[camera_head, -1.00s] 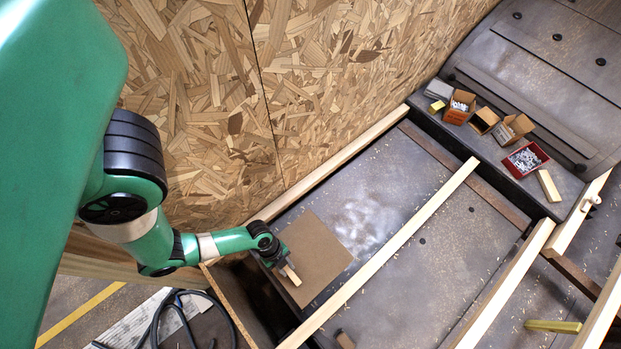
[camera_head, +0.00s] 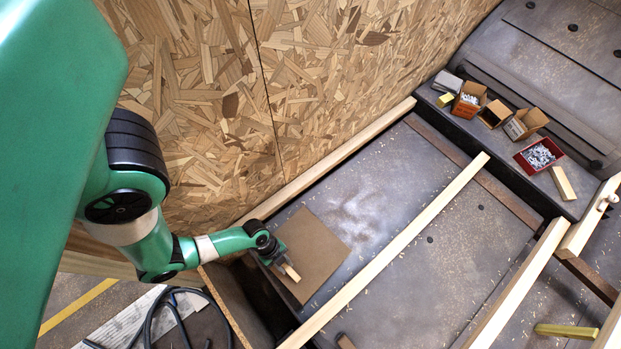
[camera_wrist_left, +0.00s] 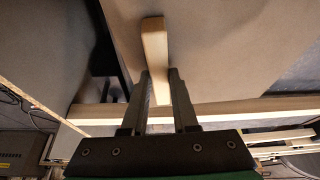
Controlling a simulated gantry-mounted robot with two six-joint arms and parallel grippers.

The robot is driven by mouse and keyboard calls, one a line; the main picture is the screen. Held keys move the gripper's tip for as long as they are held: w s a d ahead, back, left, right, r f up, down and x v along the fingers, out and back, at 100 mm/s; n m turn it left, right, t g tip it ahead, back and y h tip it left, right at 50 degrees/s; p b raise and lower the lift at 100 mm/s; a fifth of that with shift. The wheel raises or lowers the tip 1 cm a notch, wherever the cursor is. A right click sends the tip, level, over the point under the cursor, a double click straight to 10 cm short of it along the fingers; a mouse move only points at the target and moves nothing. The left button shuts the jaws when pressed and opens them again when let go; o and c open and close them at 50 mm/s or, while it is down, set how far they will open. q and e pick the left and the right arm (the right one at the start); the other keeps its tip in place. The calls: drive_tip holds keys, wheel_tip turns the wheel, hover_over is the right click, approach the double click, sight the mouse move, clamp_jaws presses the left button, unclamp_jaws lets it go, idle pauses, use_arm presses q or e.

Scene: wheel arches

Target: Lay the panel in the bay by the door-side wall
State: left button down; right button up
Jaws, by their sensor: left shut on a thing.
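The panel (camera_head: 318,246) is a flat brown square sheet over the grey floor between the batten along the chipboard wall and the middle batten. It carries a pale wooden cleat (camera_head: 290,272). My left gripper (camera_head: 280,263) is shut on this cleat, at the panel's near left part. The left wrist view shows the fingers (camera_wrist_left: 160,88) on either side of the cleat (camera_wrist_left: 155,45), with the panel (camera_wrist_left: 225,50) beyond. I cannot tell whether the panel touches the floor. My right gripper is out of view.
The chipboard wall (camera_head: 200,90) rises behind the wall batten (camera_head: 330,162). The middle batten (camera_head: 400,230) bounds the bay on the right. Open boxes (camera_head: 468,100) and a red tray of fixings (camera_head: 538,155) stand on the dark ledge. Bare floor (camera_head: 400,170) extends beyond the panel.

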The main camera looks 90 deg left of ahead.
use_arm(q)
drive_tip(key=shift+f+b, duration=1.9)
drive_tip(key=shift+f, duration=0.5)
drive_tip(key=shift+w, duration=0.1)
drive_tip(key=c, duration=0.6)
unclamp_jaws()
drive_tip(key=shift+r, duration=0.1)
drive_tip(key=p+v, duration=1)
drive_tip(key=p, duration=0.4)
drive_tip(key=shift+r+p, duration=0.35)
drive_tip(key=shift+r, duration=0.1)
drive_tip(key=shift+s+a+r+p, duration=0.2)
drive_tip(key=shift+r+p, duration=0.1)
drive_tip(key=shift+p, duration=0.25)
